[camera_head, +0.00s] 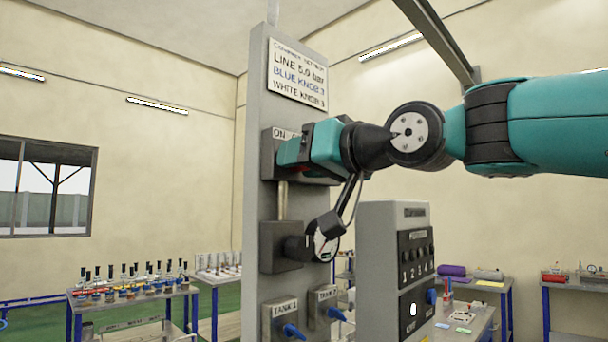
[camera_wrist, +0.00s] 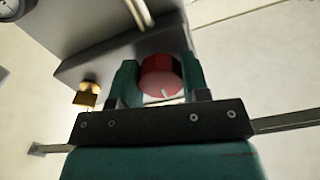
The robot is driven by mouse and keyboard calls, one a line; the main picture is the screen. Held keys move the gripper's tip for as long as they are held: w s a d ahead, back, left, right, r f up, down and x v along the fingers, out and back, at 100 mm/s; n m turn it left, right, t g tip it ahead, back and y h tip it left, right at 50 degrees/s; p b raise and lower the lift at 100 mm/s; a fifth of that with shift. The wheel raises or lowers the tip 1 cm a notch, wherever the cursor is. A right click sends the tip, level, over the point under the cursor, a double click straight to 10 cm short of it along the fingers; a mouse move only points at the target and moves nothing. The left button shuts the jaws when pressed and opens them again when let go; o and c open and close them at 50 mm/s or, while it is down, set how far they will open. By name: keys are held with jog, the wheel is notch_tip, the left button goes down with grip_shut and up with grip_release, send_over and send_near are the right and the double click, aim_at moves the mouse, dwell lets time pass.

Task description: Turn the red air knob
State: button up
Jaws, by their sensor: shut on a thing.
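The red air knob (camera_wrist: 162,76) sits on a grey box under a panel edge in the wrist view, with a pale mark on its face. My gripper (camera_wrist: 158,68) has its teal fingers on both sides of the knob and is shut on it. In the head view my gripper (camera_head: 296,152) reaches from the right to the grey box marked "ON" on the upright panel (camera_head: 262,90). There my gripper hides nearly all of the knob; only a sliver of red shows below the fingers.
A pressure gauge (camera_head: 326,247) sits below my gripper. Blue handles (camera_head: 292,331) marked TANK are lower on the panel. A grey control box (camera_head: 378,260) with numbered switches stands to the right. A brass fitting (camera_wrist: 88,95) is left of the knob in the wrist view. Tables stand behind.

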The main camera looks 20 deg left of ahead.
jog(key=n+b, duration=0.2)
jog(key=n, duration=0.3)
jog(key=shift+n+b, duration=0.3)
jog(key=shift+b, duration=0.05)
jog(key=shift+d+r+n+b, duration=0.15)
jog(key=shift+n+b, duration=0.5)
jog(key=shift+n, duration=1.25)
jog(key=o, duration=0.9)
jog(key=b+v, duration=0.7)
jog(key=v, duration=1)
jog(key=shift+s+d, duration=0.1)
